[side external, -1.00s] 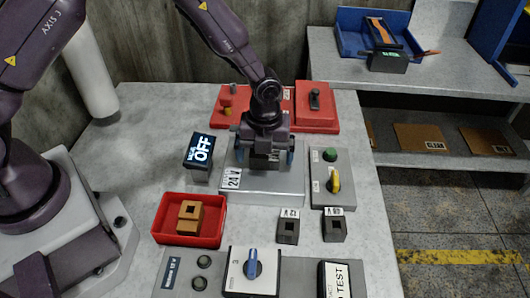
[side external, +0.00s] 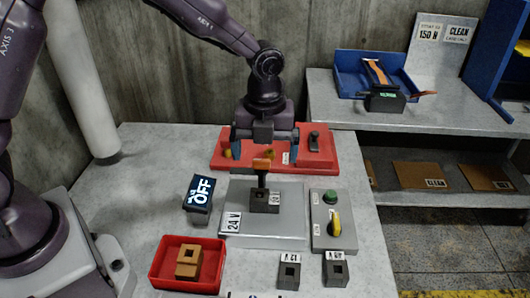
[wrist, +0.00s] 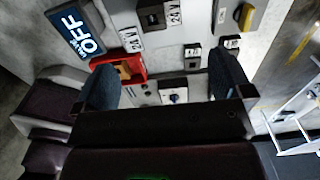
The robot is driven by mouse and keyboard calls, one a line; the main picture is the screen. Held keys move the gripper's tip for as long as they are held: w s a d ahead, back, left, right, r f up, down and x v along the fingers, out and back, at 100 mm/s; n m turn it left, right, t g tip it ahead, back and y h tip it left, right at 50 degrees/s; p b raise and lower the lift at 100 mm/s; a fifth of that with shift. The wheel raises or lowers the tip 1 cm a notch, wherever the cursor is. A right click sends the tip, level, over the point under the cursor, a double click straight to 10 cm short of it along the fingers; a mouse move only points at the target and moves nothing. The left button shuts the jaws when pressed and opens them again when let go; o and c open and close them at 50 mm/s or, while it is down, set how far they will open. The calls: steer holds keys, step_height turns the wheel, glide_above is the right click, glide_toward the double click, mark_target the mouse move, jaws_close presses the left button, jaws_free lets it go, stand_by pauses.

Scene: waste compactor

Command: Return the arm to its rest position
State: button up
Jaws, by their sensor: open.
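My gripper (side external: 265,150) is raised above the grey 24 V plate (side external: 235,205), its two fingers apart and nothing between them. Below it, a dark upright piece with an orange top (side external: 262,165) stands in a dark block (side external: 265,202) on that plate. The gripper is apart from it, with a small gap in the side view. In the wrist view both dark fingers (wrist: 165,78) are spread wide, with the red tray (wrist: 125,68) and the bench between and beyond them. My arm reaches in from the upper left.
A display reading OFF (side external: 200,192) stands left of the plate. A red tray (side external: 160,272) holds orange-brown blocks. A grey box with a green button and yellow knob (side external: 333,225) is on the right. A red panel (side external: 225,165) lies behind. A side bench holds a blue tray (side external: 350,75).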

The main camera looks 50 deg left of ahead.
steer(key=s+a+r+n+t, duration=0.2)
steer(key=s+a+r+n, duration=0.2)
steer(key=s+r+n, duration=0.4)
steer(key=s+a+r+n+t, duration=0.3)
steer(key=s+r+n, duration=0.6)
steer(key=n, duration=1)
steer(key=s+a, duration=0.2)
steer(key=s, duration=0.2)
steer(key=shift+a+t, duration=0.15)
steer(key=shift+t, duration=0.15)
